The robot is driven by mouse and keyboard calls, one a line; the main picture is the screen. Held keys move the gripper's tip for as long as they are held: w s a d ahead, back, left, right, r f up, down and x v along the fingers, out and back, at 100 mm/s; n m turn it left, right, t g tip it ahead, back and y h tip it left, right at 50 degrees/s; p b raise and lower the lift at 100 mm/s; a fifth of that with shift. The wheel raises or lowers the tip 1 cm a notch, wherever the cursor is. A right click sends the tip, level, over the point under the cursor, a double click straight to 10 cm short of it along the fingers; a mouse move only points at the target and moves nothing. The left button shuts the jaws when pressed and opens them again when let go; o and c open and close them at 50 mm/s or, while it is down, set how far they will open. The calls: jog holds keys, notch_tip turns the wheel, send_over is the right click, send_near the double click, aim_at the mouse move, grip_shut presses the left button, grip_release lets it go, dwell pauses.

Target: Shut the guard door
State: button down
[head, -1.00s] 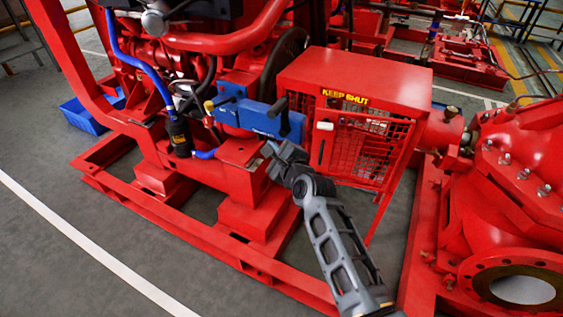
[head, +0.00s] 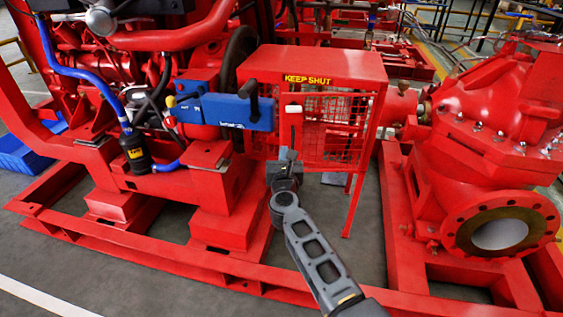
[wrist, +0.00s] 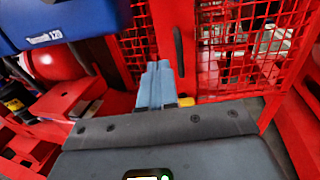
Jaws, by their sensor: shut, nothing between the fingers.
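The guard (head: 325,66) is a red box with a yellow "KEEP SHUT" label, beside the engine in the head view. Its door (head: 335,108) is a red mesh panel on the front, with a white handle (head: 293,109) near its left edge. I cannot tell whether the door stands slightly ajar. The door mesh also shows at upper right in the wrist view (wrist: 240,45). My gripper (head: 288,154) is shut and empty, below the handle and in front of the guard's lower left. Its blue-grey fingers (wrist: 156,85) point toward a red upright with a dark slot.
A blue unit (head: 238,112) with a black lever juts out left of the guard, close to my gripper. A red base frame (head: 200,262) runs below my arm. A large red flanged pump (head: 490,150) stands at right. Grey floor is open at lower left.

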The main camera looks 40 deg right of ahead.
aim_at(283, 130)
jog(key=b+x, duration=0.3)
jog(key=x, duration=0.5)
jog(key=shift+w+d+f, duration=0.1)
jog(key=shift+w+d, duration=0.15)
jog(key=shift+w, duration=0.05)
jog(key=shift+w+d+b, duration=0.25)
jog(key=shift+w+b, duration=0.1)
jog(key=shift+w, duration=0.1)
